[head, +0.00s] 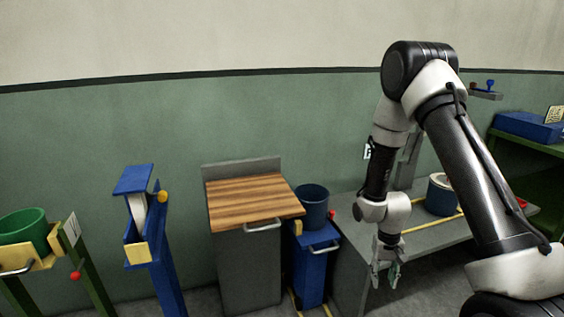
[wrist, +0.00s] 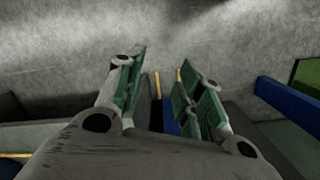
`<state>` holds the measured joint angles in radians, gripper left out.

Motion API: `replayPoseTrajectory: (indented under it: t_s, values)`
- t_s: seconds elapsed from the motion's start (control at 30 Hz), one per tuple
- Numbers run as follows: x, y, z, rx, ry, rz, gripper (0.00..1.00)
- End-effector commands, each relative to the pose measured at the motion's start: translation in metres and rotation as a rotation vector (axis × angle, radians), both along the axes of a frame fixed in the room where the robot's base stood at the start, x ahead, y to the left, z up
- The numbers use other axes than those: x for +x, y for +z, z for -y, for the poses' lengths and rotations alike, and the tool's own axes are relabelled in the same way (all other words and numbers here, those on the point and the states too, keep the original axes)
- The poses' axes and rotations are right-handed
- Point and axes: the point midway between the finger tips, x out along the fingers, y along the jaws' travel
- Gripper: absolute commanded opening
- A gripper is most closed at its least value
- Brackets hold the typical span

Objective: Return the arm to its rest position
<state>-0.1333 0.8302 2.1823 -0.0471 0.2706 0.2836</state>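My arm is bent, with its elbow high at the right of the head view and its forearm hanging down. My gripper (head: 385,275) points downward in front of the grey bench (head: 350,262). In the wrist view my gripper (wrist: 160,80) has its two green-padded fingers spread apart, with nothing between them. Grey floor shows beyond the fingertips.
A wood-topped cabinet (head: 250,200) stands left of my gripper, beside a blue stand (head: 312,265) with a dark blue bucket (head: 312,207). Further left are a blue post stand (head: 160,250) and a green bucket (head: 25,232). A blue-and-white container (head: 440,200) sits on the bench.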

Motion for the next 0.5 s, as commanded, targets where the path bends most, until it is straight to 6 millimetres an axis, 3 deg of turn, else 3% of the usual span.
replayPoseTrajectory:
  t_s: [0.03, 0.2, 0.4, 0.5]
  values:
    - [-0.005, 0.035, 0.004, 0.001, 0.024, -0.013, 0.37]
    - [-0.044, 0.136, 0.016, 0.011, 0.106, -0.073, 0.37]
    - [-0.098, 0.236, 0.028, 0.031, 0.160, -0.076, 0.37]
    - [-0.126, 0.276, 0.032, 0.038, 0.171, -0.045, 0.37]
